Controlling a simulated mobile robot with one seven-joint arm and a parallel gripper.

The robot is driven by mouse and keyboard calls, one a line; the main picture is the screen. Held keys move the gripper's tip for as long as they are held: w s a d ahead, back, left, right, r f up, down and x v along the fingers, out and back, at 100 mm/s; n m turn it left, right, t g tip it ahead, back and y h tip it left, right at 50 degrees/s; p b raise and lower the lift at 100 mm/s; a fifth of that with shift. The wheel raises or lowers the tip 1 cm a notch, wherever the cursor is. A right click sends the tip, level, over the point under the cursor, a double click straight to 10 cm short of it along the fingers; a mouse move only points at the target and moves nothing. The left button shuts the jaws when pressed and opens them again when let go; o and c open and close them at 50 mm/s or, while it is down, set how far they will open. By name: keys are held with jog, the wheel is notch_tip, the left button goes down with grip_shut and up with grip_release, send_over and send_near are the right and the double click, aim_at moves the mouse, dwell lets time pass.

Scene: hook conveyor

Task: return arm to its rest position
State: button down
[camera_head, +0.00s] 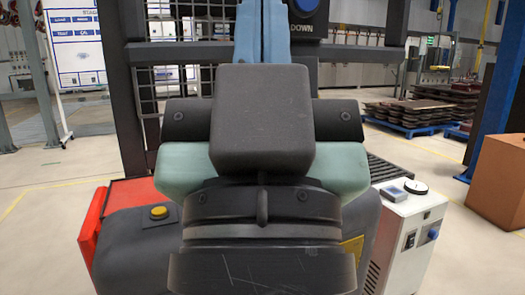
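My arm fills the middle of the head view, seen from close up. Its dark grey block, black joint housings and pale green side parts stand upright over a ribbed black collar. I see no gripper fingers in this view, so whether they are open or shut does not show. Nothing held by the arm is visible.
A dark frame with wire mesh (176,82) and a panel reading "DOWN" stands close behind my arm. A brown box (497,182) and blue post (497,95) are at the right. Stacked pallets (425,110) lie farther back.

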notch_tip(320, 180, up, 33)
jog(key=p, duration=3.1)
jog(key=shift+a+r, duration=0.1)
jog(key=shift+a, duration=0.1)
